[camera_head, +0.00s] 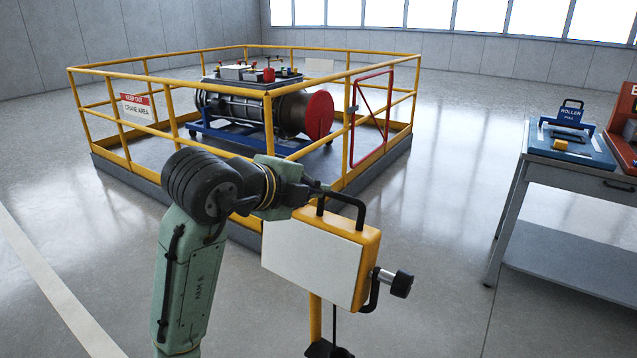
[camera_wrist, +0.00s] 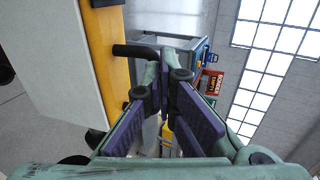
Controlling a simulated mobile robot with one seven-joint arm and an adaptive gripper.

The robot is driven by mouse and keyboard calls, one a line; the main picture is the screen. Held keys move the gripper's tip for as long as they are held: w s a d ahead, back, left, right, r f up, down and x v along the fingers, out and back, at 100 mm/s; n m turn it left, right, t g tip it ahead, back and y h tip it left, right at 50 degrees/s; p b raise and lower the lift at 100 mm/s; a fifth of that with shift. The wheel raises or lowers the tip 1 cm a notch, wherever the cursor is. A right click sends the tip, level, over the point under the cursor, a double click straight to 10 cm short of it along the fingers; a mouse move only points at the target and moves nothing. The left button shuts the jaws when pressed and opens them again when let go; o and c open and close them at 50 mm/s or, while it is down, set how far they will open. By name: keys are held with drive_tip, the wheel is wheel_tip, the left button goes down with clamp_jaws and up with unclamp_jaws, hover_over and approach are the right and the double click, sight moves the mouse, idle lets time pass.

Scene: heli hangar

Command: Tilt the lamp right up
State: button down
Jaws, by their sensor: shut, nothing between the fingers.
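The lamp (camera_head: 318,258) is a flat white panel in a yellow housing on a yellow post, with a black handle on its top edge and a black knob (camera_head: 401,284) at its right side. Its panel leans slightly in the head view. In the wrist view, the white face and yellow edge of the lamp (camera_wrist: 103,50) fill the left. My gripper (camera_head: 318,188) is at the lamp's top edge, by the black handle. In the wrist view my gripper (camera_wrist: 168,64) is shut and empty, its fingertips close to the end of the handle bar (camera_wrist: 137,50). I cannot tell whether they touch.
A yellow railing (camera_head: 180,62) with a red gate (camera_head: 371,118) encloses a machine (camera_head: 262,105) behind the lamp. A grey workbench (camera_head: 580,178) with a blue roller fixture (camera_head: 570,145) stands at the right. The floor between lamp and bench is clear.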

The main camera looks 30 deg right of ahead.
drive_tip(key=shift+x, duration=0.95)
drive_tip(key=shift+w+d, duration=0.2)
drive_tip(key=shift+d, duration=0.2)
drive_tip(key=shift+w+d+f, duration=0.15)
drive_tip(key=shift+w+d, duration=0.15)
drive_tip(key=shift+d, duration=0.45)
drive_tip(key=shift+r+b+x, duration=0.1)
drive_tip(key=shift+b+x, duration=0.35)
drive_tip(key=shift+x, duration=0.95)
drive_tip(key=shift+r+b+x, duration=0.15)
drive_tip(key=shift+b+x, duration=0.3)
drive_tip(key=shift+x, duration=0.9)
drive_tip(key=shift+d, duration=0.15)
drive_tip(key=shift+r, duration=0.1)
